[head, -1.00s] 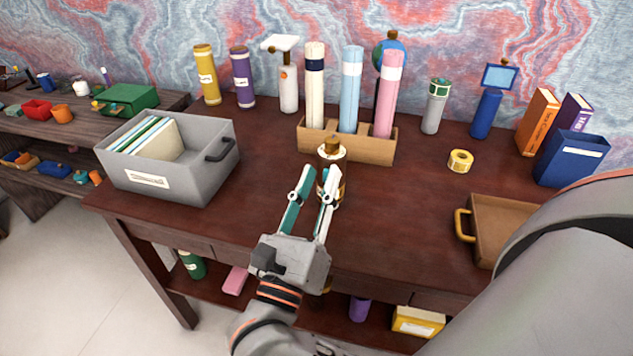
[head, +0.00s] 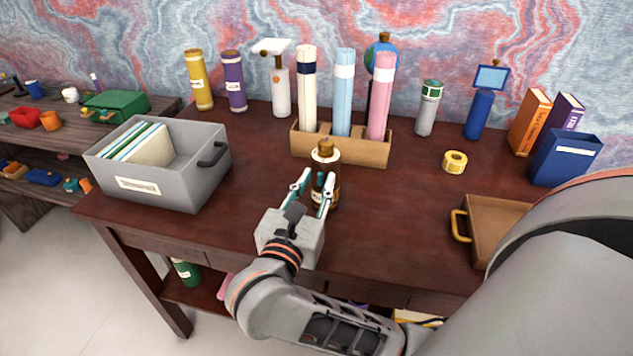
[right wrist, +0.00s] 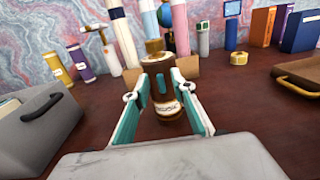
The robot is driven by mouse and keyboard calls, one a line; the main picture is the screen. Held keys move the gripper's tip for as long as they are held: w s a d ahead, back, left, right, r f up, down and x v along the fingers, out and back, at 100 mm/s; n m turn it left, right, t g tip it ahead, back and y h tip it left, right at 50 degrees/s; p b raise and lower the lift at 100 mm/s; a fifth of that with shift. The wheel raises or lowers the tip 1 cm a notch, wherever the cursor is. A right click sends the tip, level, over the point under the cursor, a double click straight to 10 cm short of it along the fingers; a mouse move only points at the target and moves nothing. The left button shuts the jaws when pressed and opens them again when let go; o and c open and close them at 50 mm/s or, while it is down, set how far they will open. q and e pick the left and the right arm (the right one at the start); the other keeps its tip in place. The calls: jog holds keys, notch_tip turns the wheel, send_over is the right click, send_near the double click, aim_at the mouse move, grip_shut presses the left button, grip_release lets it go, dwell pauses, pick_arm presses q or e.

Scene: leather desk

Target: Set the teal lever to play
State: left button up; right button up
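A brown bottle-like object (head: 324,192) with a white label and a knobbed cap stands upright on the desk. In the right wrist view a small upright teal piece (right wrist: 161,84) shows on its near side. This may be the teal lever; its setting is too small to read. My right gripper (head: 318,184) is open, low over the desk in front of the bottle. Its teal-padded fingers point at the bottle, one on each side in the right wrist view (right wrist: 159,82). I cannot tell whether they touch it. My left gripper is not in view.
A wooden rack (head: 341,149) with several tubes stands behind the bottle. A grey bin (head: 187,184) with files stands left, a brown tray (head: 490,232) and tape roll (head: 454,162) right. The desk between bottle and tray is clear.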

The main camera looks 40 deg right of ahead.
jog(key=shift+w+d, duration=0.15)
grip_shut()
